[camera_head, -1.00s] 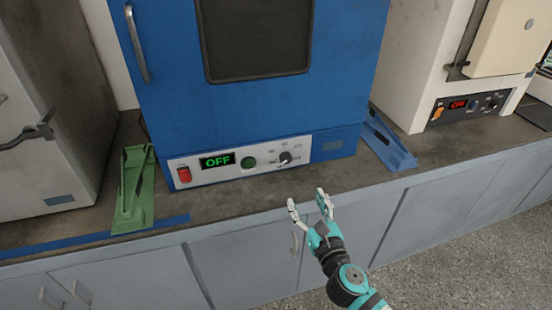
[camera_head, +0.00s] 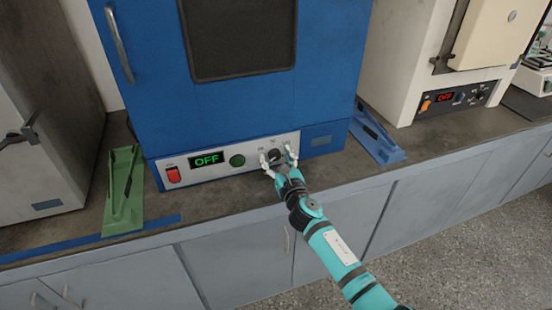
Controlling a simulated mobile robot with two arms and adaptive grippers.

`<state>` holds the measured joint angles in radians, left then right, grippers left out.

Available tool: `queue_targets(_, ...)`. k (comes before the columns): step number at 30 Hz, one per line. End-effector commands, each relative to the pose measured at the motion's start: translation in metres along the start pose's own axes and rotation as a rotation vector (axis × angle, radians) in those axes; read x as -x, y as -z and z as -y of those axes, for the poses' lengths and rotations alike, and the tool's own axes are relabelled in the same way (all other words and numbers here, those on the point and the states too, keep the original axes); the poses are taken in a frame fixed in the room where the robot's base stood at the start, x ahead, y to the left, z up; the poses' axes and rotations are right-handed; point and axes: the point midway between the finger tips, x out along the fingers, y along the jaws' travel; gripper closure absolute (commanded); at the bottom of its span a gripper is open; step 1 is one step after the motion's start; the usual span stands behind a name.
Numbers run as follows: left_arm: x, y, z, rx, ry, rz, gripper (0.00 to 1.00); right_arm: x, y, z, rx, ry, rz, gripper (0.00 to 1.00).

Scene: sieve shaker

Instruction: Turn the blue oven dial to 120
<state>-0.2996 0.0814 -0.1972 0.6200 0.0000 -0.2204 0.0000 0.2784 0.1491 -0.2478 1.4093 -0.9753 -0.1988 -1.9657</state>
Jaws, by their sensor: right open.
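The blue oven (camera_head: 160,110) stands on the counter with its door shut. Its front panel (camera_head: 215,172) carries a red switch, a display (camera_head: 206,159) reading OFF in green, a green round button and a dark dial (camera_head: 274,155). My right gripper (camera_head: 277,153) is at the panel, open, with one finger on each side of the dial. I cannot tell whether the fingers touch the dial. The gripper hides part of the dial's scale, and its pointer cannot be read. My left gripper is not in view.
A green holder (camera_head: 124,190) stands left of the oven and a blue holder (camera_head: 375,133) stands right of it. A cream oven (camera_head: 408,60) with a red OFF display is at the right. A grey cabinet (camera_head: 45,110) is at the left. The counter front is clear.

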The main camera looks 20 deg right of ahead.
Motion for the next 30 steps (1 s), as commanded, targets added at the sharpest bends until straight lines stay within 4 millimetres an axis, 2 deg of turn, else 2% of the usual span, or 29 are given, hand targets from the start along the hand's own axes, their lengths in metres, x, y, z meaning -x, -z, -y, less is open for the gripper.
queue_targets(9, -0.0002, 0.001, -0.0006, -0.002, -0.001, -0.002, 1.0, -0.0026, -0.0005, -0.0002, -0.001, 0.0, 0.001, 0.42)
queue_targets(21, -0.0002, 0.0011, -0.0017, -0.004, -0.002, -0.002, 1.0, -0.0023, -0.0003, 0.0, 0.0, 0.0, 0.0, 0.94)
queue_targets(22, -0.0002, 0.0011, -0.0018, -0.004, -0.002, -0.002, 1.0, -0.0023, -0.0003, 0.0, 0.0, 0.0, 0.0, 0.97)
queue_targets(30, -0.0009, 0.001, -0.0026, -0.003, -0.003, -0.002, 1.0, -0.0022, 0.0, 0.0, -0.033, 0.0, 0.0, 0.97)
